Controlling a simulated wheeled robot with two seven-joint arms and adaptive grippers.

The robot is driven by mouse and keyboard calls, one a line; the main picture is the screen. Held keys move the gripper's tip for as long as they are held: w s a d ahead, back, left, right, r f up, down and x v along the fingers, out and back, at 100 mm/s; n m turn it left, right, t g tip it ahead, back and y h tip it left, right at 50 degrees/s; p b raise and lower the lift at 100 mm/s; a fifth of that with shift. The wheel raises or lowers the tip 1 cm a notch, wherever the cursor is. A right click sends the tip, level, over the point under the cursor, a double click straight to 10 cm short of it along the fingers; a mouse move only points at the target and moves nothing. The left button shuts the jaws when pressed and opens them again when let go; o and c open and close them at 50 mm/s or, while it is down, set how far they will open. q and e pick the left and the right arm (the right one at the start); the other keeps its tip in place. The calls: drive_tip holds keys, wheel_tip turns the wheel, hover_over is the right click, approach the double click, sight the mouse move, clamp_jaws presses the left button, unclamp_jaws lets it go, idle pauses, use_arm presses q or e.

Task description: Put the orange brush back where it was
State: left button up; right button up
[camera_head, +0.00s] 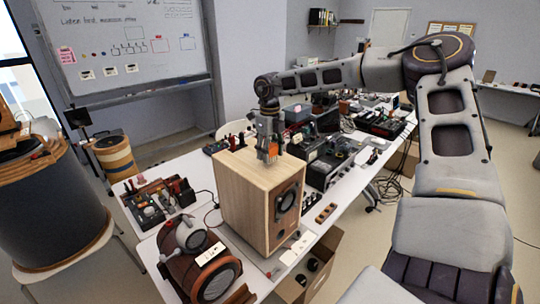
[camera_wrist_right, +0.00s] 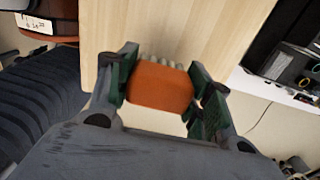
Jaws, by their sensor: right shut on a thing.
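The orange brush (camera_wrist_right: 158,88) is held between the green fingers of my right gripper (camera_wrist_right: 160,90), with its grey bristles facing a pale wooden surface. In the head view the right gripper (camera_head: 268,152) is over the top of the wooden speaker box (camera_head: 245,198), and a bit of the orange brush (camera_head: 273,149) shows between its fingers. I cannot tell whether the bristles touch the wood. The wooden surface also shows in the right wrist view (camera_wrist_right: 200,30). My left gripper is not in view.
The white table (camera_head: 205,172) is crowded. A brown device with a round front (camera_head: 195,262) stands before the speaker, a board with parts (camera_head: 155,200) lies left, and black equipment (camera_head: 335,160) stands right. An open cardboard box (camera_head: 315,270) is below the table edge.

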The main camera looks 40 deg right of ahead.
drive_tip(key=shift+f, duration=0.85)
drive_tip(key=shift+f, duration=0.1)
drive_tip(key=o, duration=1)
drive_tip(key=shift+r, duration=0.3)
wheel_tip(320, 180, up, 12)
drive_tip(key=shift+f+b, duration=0.2)
drive_tip(key=shift+b, duration=0.45)
